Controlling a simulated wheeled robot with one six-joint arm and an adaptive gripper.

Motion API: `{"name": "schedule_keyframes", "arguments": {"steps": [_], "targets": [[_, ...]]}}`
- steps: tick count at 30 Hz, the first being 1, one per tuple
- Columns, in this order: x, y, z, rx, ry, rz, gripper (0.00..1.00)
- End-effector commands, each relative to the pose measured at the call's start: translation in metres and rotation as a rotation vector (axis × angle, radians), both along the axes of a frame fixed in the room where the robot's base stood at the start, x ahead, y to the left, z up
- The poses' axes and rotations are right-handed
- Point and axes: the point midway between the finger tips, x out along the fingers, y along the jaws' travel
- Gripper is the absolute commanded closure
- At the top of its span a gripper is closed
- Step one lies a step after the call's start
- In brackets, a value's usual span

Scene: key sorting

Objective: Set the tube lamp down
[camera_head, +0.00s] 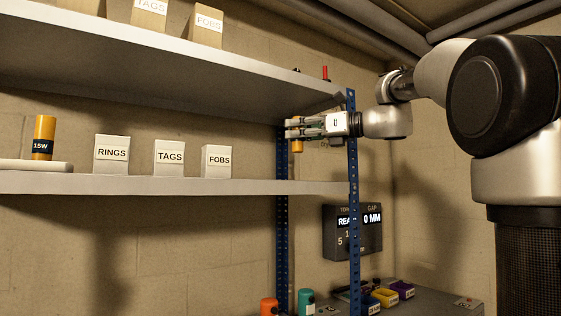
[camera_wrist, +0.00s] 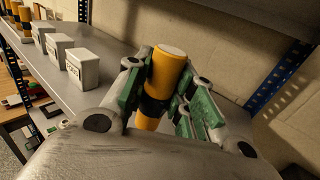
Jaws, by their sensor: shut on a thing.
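The tube lamp (camera_wrist: 166,75) is an orange-yellow cylinder with a pale top and a dark band. My gripper (camera_wrist: 160,88) is shut around its middle, with green pads on both sides, in the wrist view. The lamp looks roughly upright. In the head view my gripper (camera_head: 297,130) reaches in from the right between the two shelves, near the blue posts. The lamp's lower end (camera_head: 297,147) shows below the fingers there, with a gap above the lower shelf (camera_head: 250,186). Most of the lamp is hidden by the fingers in that view.
On the lower shelf stand white boxes marked RINGS (camera_head: 112,154), TAGS (camera_head: 169,158) and FOBS (camera_head: 216,161). An orange 15W tube (camera_head: 44,137) stands at the far left. The upper shelf (camera_head: 180,74) is overhead. The blue front post (camera_head: 352,200) is close to my arm.

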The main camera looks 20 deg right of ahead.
Motion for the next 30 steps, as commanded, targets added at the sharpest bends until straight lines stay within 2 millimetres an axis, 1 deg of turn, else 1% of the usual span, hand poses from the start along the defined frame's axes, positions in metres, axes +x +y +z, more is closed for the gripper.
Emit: {"name": "schedule_keyframes", "arguments": {"steps": [1,3,9,12,19,24,27,30], "targets": [[0.014,0.006,-0.001,0.000,0.001,0.005,1.00],[0.030,0.011,-0.001,0.001,0.001,0.004,1.00],[0.069,0.023,-0.001,-0.001,0.001,0.002,1.00],[0.066,0.021,-0.017,0.001,0.002,-0.001,1.00],[0.066,0.021,-0.040,0.001,0.003,-0.001,1.00],[0.066,0.021,-0.065,0.002,0.002,-0.001,1.00],[0.069,0.022,-0.070,0.001,0.001,0.000,1.00],[0.069,0.022,-0.070,0.000,0.000,0.000,1.00]]}}
